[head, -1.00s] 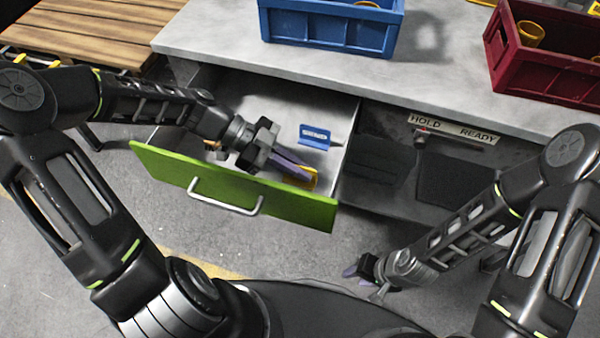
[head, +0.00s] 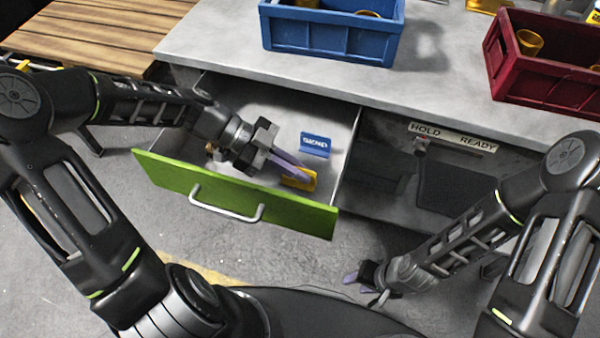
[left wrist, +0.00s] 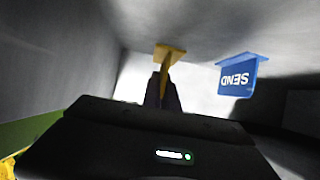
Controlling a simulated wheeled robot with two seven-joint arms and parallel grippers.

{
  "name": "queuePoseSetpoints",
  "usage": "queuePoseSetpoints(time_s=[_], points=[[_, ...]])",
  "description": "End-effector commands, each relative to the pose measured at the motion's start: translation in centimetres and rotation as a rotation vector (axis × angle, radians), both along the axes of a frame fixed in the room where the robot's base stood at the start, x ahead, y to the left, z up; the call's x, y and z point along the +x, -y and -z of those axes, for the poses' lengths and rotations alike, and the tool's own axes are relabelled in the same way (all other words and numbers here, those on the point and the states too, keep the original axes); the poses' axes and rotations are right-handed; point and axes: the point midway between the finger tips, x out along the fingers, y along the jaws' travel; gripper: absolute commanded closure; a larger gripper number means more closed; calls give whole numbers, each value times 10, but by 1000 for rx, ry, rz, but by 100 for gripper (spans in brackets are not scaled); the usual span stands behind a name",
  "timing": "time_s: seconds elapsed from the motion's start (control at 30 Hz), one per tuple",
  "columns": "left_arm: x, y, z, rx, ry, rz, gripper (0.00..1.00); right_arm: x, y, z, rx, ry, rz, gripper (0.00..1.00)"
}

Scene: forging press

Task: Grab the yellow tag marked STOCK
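A yellow tag (head: 302,181) is in the open drawer, near its green front. It shows in the left wrist view (left wrist: 170,50), its lettering not readable. My left gripper (head: 301,171) reaches into the drawer, and its purple fingers meet the tag. In the left wrist view the fingers (left wrist: 163,88) are close together with the tag's yellow upright part between them, so they look shut on it. A blue tag marked SEND (head: 315,144) stands behind and also shows in the left wrist view (left wrist: 238,78). My right gripper (head: 358,277) hangs low outside the drawer, apart from everything; its opening is unclear.
The green-fronted drawer (head: 165,174) has a grey handle. The grey worktop (head: 220,38) above holds a blue bin (head: 330,38) and a dark red bin (head: 545,80). A HOLD/READY label (head: 452,137) is on the bench at the right. The drawer floor is clear around the blue tag.

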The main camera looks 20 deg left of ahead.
Motion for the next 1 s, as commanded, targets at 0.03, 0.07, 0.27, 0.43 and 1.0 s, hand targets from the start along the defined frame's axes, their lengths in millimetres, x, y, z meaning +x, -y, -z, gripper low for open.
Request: queuePoseSetpoints(time_s=[0.03, 0.07, 0.27, 0.43, 1.0], points=[[0, -1, -10, 3, 2, -1, 100, 0, 0, -4, 0, 0, 0, 64], [0, 0, -16, 2, 2, -1, 100, 0, 0, -5, 0, 0, 0, 64], [0, -1, -57, 4, 3, -1, 100, 0, 0, -14, 0, 0, 0, 64], [0, 0, -92, 4, 3, -1, 100, 0, 0, -21, 0, 0, 0, 64], [9, -132, -107, -6, -5, -5, 100, 0, 0, -60, 0, 0, 0, 64]])
